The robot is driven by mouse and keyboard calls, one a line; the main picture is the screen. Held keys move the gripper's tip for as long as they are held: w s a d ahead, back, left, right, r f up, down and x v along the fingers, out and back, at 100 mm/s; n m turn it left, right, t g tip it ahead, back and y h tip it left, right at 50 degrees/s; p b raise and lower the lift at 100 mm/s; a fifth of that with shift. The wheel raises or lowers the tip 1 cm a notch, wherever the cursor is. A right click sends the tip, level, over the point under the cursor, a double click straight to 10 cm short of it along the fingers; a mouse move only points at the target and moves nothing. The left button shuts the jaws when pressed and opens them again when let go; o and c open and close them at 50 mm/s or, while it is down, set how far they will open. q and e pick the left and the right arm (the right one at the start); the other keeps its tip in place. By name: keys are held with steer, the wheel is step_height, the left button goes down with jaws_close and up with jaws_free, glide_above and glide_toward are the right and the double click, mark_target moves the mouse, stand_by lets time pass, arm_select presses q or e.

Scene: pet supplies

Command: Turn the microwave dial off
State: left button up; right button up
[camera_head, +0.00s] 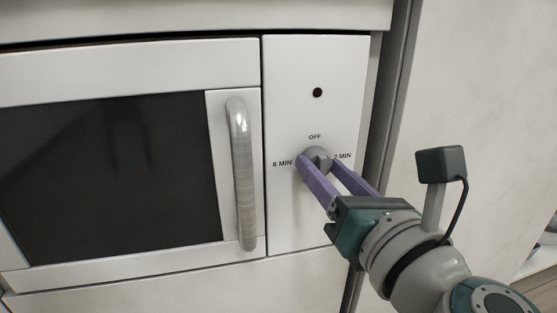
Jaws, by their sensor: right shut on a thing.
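The microwave (130,64) fills the left and middle of the head view, with a dark window and a control panel (317,62) on its right side. A round grey dial (317,155) sits on the panel, with "OFF" printed above it, "6 MIN" on its left and a partly covered "MIN" label on its right. My right gripper (316,161) reaches in from the lower right, its two purple fingers shut on the dial from either side. The fingers hide part of the dial, so its exact pointing direction is hard to tell. My left gripper is not in view.
A curved grey door handle (242,175) stands out just left of the panel. A small dark indicator (318,92) is above the dial. A plain pale panel (490,90) lies to the right, beyond a dark vertical gap.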

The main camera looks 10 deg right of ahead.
jaws_close()
